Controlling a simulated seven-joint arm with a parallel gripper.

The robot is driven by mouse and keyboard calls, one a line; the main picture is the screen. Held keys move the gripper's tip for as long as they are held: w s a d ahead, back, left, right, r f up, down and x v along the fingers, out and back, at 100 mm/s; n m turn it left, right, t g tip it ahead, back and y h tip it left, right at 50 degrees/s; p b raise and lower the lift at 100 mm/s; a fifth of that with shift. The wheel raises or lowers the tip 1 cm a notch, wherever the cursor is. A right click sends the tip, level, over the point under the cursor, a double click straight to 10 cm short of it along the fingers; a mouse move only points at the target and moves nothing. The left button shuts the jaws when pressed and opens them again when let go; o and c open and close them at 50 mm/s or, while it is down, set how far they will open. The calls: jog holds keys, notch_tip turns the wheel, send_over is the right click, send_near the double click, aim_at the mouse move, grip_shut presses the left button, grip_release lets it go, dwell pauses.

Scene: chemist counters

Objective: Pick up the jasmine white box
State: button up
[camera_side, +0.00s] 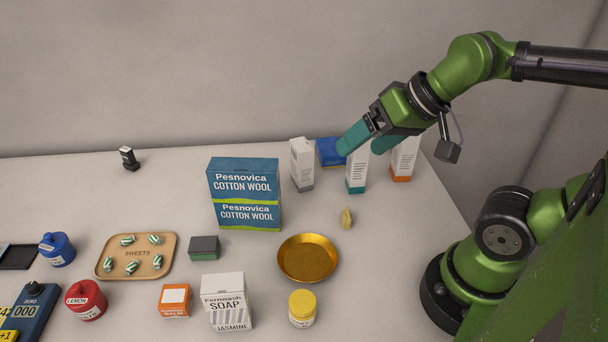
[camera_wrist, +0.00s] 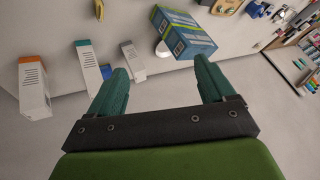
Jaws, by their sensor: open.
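The jasmine white box (camera_side: 226,302) is a white carton labelled soap and jasmine. It stands upright near the front of the counter in the side view, and I cannot make it out in the wrist view. My gripper (camera_side: 360,147) is far from it, up at the back right, above and in front of the tall white cartons. Its teal fingers also show in the wrist view (camera_wrist: 160,66), spread apart with nothing between them.
Near my gripper stand white cartons with grey (camera_side: 302,164), teal (camera_side: 356,172) and orange (camera_side: 404,160) bases, plus a blue box (camera_side: 329,152). The soap has an orange balm box (camera_side: 175,301) on its left and a yellow-lidded jar (camera_side: 302,308) on its right. Behind are a brass dish (camera_side: 308,258) and cotton wool packs (camera_side: 244,194).

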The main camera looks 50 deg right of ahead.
jog(key=shift+c, duration=0.7)
jog(key=n+g+y, duration=0.2)
jog(key=n+g, duration=0.1)
jog(key=n, duration=1)
send_near(224, 284)
jog(key=x, duration=0.6)
jog(key=shift+a+f, duration=0.1)
jog(key=shift+f, duration=0.15)
jog(key=shift+x, duration=2.95)
jog(key=shift+w, duration=0.1)
